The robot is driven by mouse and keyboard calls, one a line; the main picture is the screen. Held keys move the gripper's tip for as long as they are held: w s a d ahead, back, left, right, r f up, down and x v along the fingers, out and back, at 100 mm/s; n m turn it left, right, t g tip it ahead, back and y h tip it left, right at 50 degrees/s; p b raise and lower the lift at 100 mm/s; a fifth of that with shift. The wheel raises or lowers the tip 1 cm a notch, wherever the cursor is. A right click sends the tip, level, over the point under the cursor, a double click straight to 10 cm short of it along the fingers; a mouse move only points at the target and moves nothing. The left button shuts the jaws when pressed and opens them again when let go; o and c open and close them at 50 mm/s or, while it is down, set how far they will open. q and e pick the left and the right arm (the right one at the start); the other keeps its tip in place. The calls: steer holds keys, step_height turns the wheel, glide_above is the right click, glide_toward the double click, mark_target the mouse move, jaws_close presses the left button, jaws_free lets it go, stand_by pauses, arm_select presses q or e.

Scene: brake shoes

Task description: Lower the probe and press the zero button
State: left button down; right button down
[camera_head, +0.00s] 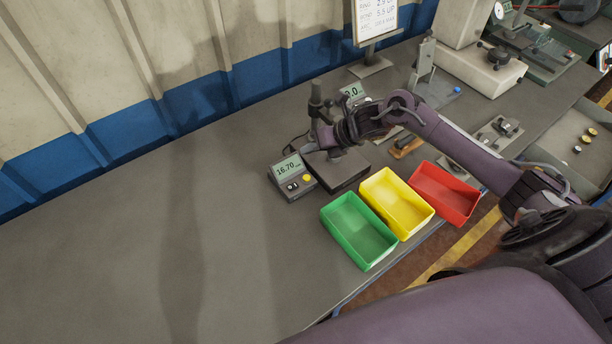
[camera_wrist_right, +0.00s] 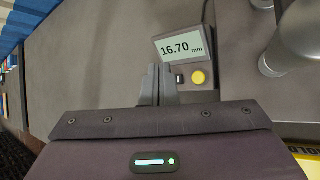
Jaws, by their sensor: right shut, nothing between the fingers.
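The readout box (camera_head: 293,188) stands on the bench and its screen (camera_head: 288,166) shows 16.70. In the right wrist view the screen (camera_wrist_right: 180,46) reads 16.70 mm. A round yellow button (camera_head: 307,178) is on the box; it also shows in the wrist view (camera_wrist_right: 198,77). My right gripper (camera_head: 307,149) is shut and empty, just above and behind the box. In the wrist view its fingertips (camera_wrist_right: 159,70) are left of the yellow button, apart from it. The gauge stand has a dark post (camera_head: 316,98) and base (camera_head: 348,168); my arm hides the probe. My left gripper is out of view.
Green (camera_head: 355,230), yellow (camera_head: 399,204) and red (camera_head: 447,193) bins stand right of the box, near the bench's front edge. A second screen (camera_head: 354,91) and a sign (camera_head: 376,18) stand behind my right arm. The bench's left side (camera_head: 130,240) is clear.

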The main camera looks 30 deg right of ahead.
steer(key=shift+f, duration=0.1)
steer(key=b, duration=0.5)
glide_above(310, 179)
step_height(310, 179, down, 8)
steer(key=shift+r, duration=0.1)
steer(key=shift+f+b, duration=0.45)
stand_by(1.3)
steer(key=shift+f+b, duration=0.35)
steer(key=shift+b, duration=0.25)
steer(key=shift+s+f+b, duration=0.1)
steer(key=shift+f+b, duration=0.4)
steer(key=shift+b, duration=0.1)
stand_by(0.6)
stand_by(0.3)
steer(key=shift+r+p, duration=0.45)
steer(key=shift+r, duration=0.45)
